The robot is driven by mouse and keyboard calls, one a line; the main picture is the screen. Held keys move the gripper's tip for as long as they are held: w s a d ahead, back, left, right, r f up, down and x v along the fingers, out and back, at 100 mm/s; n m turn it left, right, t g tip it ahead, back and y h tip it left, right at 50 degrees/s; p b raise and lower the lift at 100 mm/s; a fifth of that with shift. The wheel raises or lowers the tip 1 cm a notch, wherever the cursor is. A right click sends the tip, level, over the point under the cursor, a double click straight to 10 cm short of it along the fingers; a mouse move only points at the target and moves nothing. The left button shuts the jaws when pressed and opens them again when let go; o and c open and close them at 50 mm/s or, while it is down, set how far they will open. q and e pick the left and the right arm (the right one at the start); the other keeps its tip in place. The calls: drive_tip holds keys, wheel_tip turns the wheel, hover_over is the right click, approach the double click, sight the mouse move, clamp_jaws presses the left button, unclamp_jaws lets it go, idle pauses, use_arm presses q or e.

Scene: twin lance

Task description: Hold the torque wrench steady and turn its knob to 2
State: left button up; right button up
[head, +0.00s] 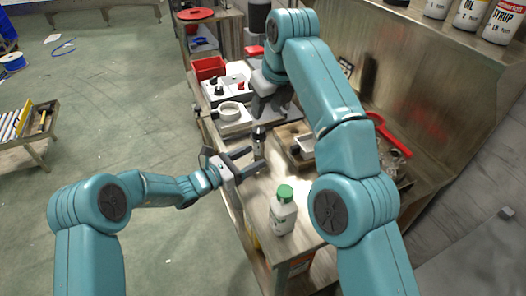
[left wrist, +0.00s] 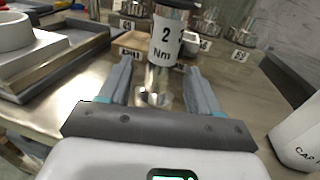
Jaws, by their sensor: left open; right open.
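The torque wrench (head: 259,142) stands upright on the bench, with a dark top and a silver lower body. In the left wrist view the torque wrench (left wrist: 165,50) has a white label reading "2", part of a "3" and "Nm". My left gripper (head: 245,162) is open, close to the wrench. In the left wrist view its fingers (left wrist: 161,80) lie on either side of the wrench's lower body, with gaps showing. My right gripper (head: 269,108) is open, above and behind the wrench, pointing down.
A green-capped white bottle (head: 283,215) stands at the near bench end. A white ring on a grey tray (head: 238,127) and a white box with black knobs (head: 232,85) lie behind. A wooden tray (head: 290,158) is to the right. Numbered tags (left wrist: 239,56) stand behind the wrench.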

use_arm(q)
drive_tip(key=x, duration=0.5)
